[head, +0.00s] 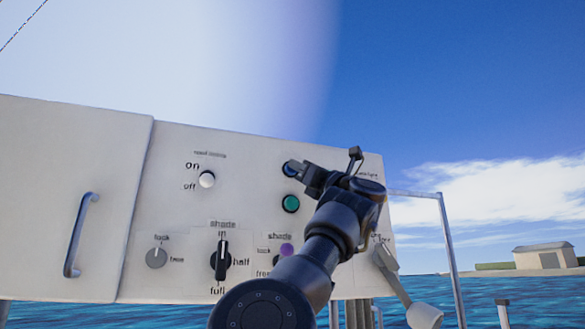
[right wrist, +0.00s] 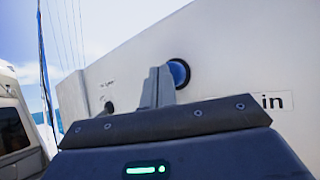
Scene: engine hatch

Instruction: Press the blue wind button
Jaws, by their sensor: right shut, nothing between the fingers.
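The blue button (head: 287,170) is round with a dark rim and sits on the upper right of the white panel, partly covered by my right gripper (head: 293,165). My right gripper is shut and empty, with its fingertips at the button in the head view. In the right wrist view, the shut fingers (right wrist: 159,84) point at the panel, and the blue button (right wrist: 180,73) shows just right of the fingertips, its left edge overlapped by them. I cannot tell whether the fingertips touch it. My left gripper is not in view.
A green button (head: 291,204) sits just below. A white on/off knob (head: 207,180), a black shade switch (head: 220,260), a grey lock knob (head: 156,258) and a purple knob (head: 286,250) are on the panel (head: 180,220). A door handle (head: 80,235) is at left, a grey lever (head: 395,275) at right.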

